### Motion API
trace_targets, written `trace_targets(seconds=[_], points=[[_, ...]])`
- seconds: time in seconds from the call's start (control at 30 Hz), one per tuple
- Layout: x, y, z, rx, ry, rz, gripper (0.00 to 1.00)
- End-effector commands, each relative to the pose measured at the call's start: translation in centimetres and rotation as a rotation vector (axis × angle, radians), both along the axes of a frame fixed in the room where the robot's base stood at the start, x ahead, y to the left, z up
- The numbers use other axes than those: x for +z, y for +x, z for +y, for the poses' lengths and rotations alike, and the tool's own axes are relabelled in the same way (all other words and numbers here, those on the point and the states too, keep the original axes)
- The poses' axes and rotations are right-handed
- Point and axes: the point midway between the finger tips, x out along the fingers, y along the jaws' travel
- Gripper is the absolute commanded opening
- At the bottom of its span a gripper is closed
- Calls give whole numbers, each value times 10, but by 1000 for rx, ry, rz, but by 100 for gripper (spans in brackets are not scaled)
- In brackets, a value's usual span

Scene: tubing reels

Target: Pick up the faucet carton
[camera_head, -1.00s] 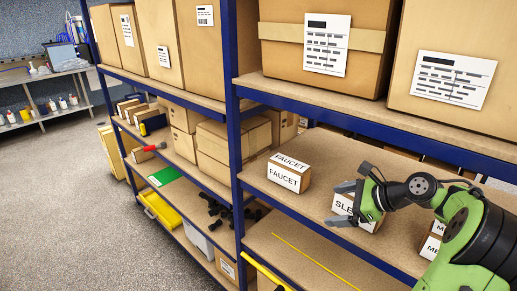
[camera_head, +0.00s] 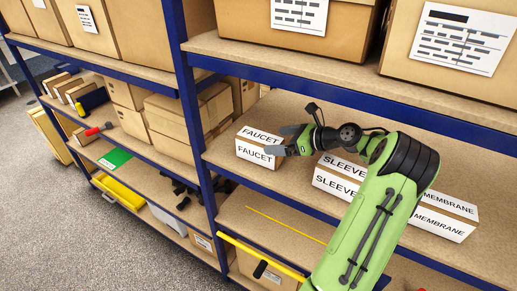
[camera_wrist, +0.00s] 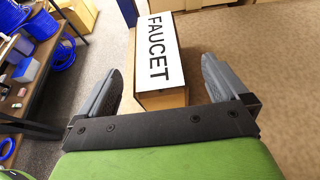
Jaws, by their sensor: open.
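The faucet carton (camera_head: 259,148) is a small brown box with white FAUCET labels on its top and front. It stands on the middle shelf near the blue upright. My gripper (camera_head: 284,141) is at its right side in the head view. In the wrist view the faucet carton (camera_wrist: 160,60) lies ahead, between the two grey fingers of my gripper (camera_wrist: 160,82). The fingers are spread apart with gaps on both sides, and I see no contact. My gripper hides part of the carton's right side in the head view.
To the right on the same shelf stand a SLEEVE carton (camera_head: 336,186) and a MEMBRANE carton (camera_head: 442,226). A blue upright (camera_head: 193,125) is just left of the faucet carton. A blue beam (camera_head: 330,92) and large boxes are above. Blue reels (camera_wrist: 60,54) show in the wrist view.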

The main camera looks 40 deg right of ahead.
Motion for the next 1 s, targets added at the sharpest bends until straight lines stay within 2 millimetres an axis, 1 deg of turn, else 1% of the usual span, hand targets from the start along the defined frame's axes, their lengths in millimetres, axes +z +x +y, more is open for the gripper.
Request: trace_targets(seconds=[0.07,0.2,0.3,0.4,0.57,1.0], points=[[-3,7,3,0,-1,1,100],[-10,32,13,4,-1,1,100],[-16,44,18,2,-1,1,100],[-18,49,19,-1,-2,0,100],[-18,49,18,-1,-2,0,100],[-18,48,19,-1,-1,1,33]])
